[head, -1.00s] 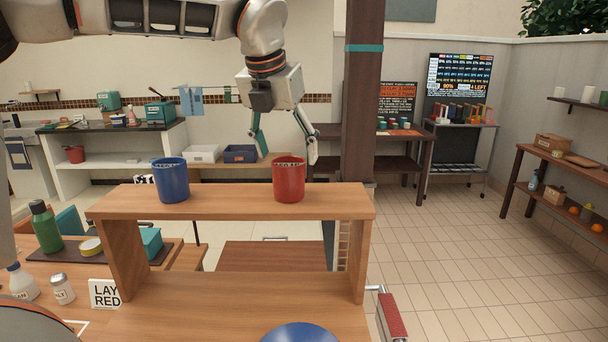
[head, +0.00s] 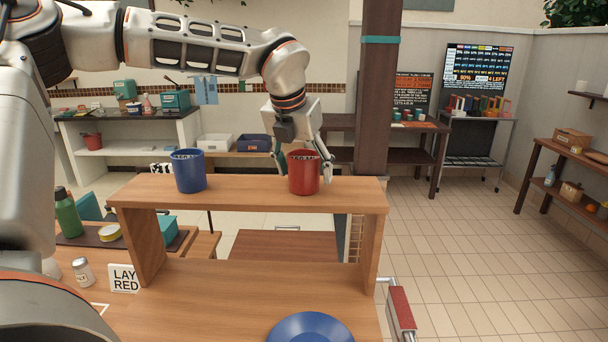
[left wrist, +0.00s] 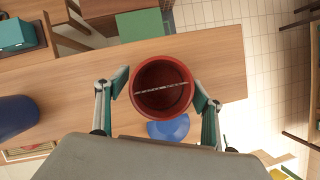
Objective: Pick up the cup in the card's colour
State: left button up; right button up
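A red cup (head: 304,174) stands upright on the raised wooden shelf (head: 245,197), right of a blue cup (head: 189,171). A card (head: 124,279) at lower left reads "LAY RED". My left gripper (head: 304,165) is open, pointing down, with one finger on each side of the red cup. In the left wrist view the red cup (left wrist: 162,89) sits between the spread fingertips, with a small gap at the left finger; contact at the right finger is hard to tell. The blue cup (left wrist: 14,118) shows there at the left edge. My right gripper is not in view.
A blue plate (head: 311,328) lies on the lower counter in front of the shelf. A green bottle (head: 67,212) and a white-bodied shaker (head: 83,271) stand at left. A dark post (head: 378,95) rises behind the shelf's right end. Floor at right is clear.

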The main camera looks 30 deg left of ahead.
pick_arm(q)
jog(key=c, duration=1.1)
jog(key=shift+r, duration=0.1)
